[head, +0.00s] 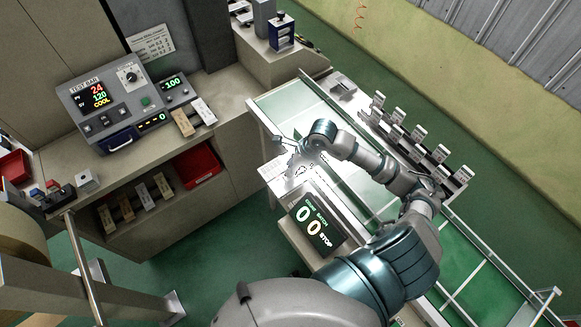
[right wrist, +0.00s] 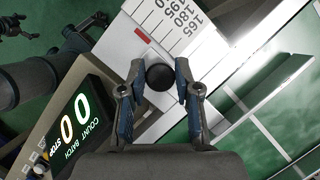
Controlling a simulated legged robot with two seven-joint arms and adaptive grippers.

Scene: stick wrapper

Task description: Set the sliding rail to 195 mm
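My right gripper (head: 300,152) is over the left edge of the bright guide table in the head view. In the right wrist view its two fingertips (right wrist: 160,70) stand on either side of a round black knob (right wrist: 160,77). The gaps are very small, and I cannot tell whether the fingers touch the knob. A white printed scale (right wrist: 166,27) beside it shows 165, 180 and 195. A red mark (right wrist: 143,35) lies near the scale; its exact reading is unclear. The rail under the knob is mostly hidden.
A counter display (head: 317,222) reading 00 and STOP stands just in front of the gripper. A control box (head: 118,100) sits on the bench at left. Several small upright blocks (head: 418,133) line the table's far right side. Green floor is open beyond.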

